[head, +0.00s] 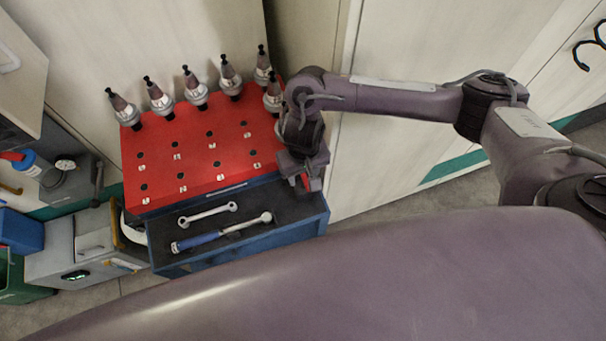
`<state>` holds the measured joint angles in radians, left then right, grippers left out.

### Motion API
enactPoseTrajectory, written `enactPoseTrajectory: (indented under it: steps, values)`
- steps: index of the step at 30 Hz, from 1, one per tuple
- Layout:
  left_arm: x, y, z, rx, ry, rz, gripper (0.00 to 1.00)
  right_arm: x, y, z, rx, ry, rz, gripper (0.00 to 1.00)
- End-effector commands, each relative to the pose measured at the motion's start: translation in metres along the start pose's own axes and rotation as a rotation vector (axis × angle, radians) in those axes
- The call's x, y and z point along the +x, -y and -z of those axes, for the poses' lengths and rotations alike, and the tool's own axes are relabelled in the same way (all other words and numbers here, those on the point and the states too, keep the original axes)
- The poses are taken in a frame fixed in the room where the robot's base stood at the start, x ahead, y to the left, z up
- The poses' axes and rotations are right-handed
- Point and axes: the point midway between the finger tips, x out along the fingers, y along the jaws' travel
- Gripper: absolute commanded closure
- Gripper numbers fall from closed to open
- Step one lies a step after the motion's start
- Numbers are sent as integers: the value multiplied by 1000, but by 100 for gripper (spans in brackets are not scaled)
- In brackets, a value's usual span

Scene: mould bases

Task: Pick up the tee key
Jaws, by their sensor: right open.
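My right gripper (303,181) is open and points down over the right end of the open drawer (290,213) in the head view. A small red patch (306,182) shows at its fingertips; I cannot tell whether it is part of the tee key or of the gripper. No other part of a tee key can be made out, and the gripper hides the drawer's right end. My left gripper is not in view.
A silver double-ended wrench (207,214) and a blue-handled wrench (221,233) lie in the drawer, left of the gripper. Several tool holders (195,93) stand along the back of the red cart top (190,160). Wall panels rise close behind the right arm. Grey boxes (78,246) stand left.

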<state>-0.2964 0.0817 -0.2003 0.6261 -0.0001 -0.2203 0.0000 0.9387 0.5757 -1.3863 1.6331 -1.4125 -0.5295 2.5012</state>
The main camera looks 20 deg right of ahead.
Motion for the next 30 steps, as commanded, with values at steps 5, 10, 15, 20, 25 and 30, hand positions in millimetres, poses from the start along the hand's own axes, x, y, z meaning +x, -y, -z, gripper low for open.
enactPoseTrajectory:
  steps: [5,10,15,20,25,30]
  values:
    - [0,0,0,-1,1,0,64,0,0,0,0,0,0,64]
    - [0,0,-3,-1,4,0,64,-1,0,0,0,-1,1,86]
    - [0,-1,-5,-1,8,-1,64,-1,0,0,0,-1,1,100]
    - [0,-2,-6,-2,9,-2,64,-1,0,0,0,-1,1,100]
    - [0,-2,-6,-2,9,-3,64,-1,0,0,0,-1,1,100]
    - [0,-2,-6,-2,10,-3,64,-1,0,0,0,-1,1,100]
